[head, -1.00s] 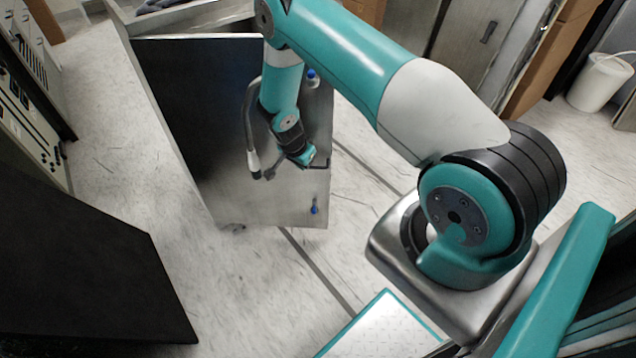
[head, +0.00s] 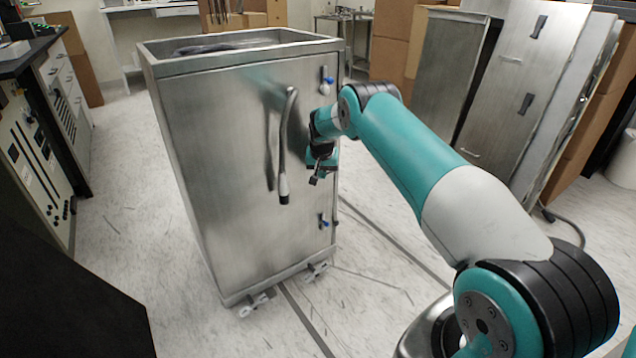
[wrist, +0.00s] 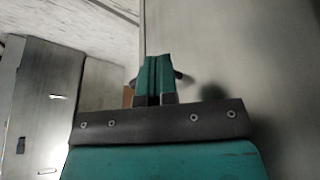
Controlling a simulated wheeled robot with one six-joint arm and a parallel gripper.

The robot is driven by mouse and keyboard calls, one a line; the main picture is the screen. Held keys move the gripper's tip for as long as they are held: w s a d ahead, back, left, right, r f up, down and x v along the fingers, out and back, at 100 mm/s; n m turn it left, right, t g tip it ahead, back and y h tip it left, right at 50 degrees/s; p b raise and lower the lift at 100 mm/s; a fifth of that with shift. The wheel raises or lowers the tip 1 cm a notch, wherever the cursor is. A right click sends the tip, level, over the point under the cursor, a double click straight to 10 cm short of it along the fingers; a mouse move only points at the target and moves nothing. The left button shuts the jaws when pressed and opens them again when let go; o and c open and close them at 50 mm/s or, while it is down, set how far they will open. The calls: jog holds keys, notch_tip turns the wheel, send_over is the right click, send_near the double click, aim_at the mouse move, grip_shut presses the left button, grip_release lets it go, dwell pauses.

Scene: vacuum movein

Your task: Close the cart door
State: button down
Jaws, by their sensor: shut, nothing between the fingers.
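The metal cart (head: 160,68) stands upright in the middle left of the head view. Its door (head: 230,200) is the large grey front panel, and it looks flush with the cart's front, with no visible gap. A curved handle (head: 287,130) hangs on the door. An upper blue latch (head: 327,82) and a lower blue latch (head: 323,222) sit near its right edge. My gripper (head: 318,179) is shut and empty, close in front of the door, right of the handle. In the wrist view the shut fingers (wrist: 154,75) are beside a grey metal surface; contact is unclear.
Tall metal cabinets (head: 500,90) and cardboard boxes (head: 397,40) stand at the back right. A control panel (head: 30,150) is at the left, and a dark block (head: 60,280) fills the lower left.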

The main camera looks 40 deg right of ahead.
jog(key=shift+w+d, duration=0.3)
jog(key=shift+w, duration=0.25)
jog(key=shift+d, duration=0.1)
jog(key=shift+s+r, duration=0.1)
jog(key=s+a+r+p, duration=0.4)
jog(key=s+r+p, duration=0.1)
jog(key=r, duration=0.5)
jog(key=shift+s+p, duration=0.4)
jog(key=shift+s, duration=0.1)
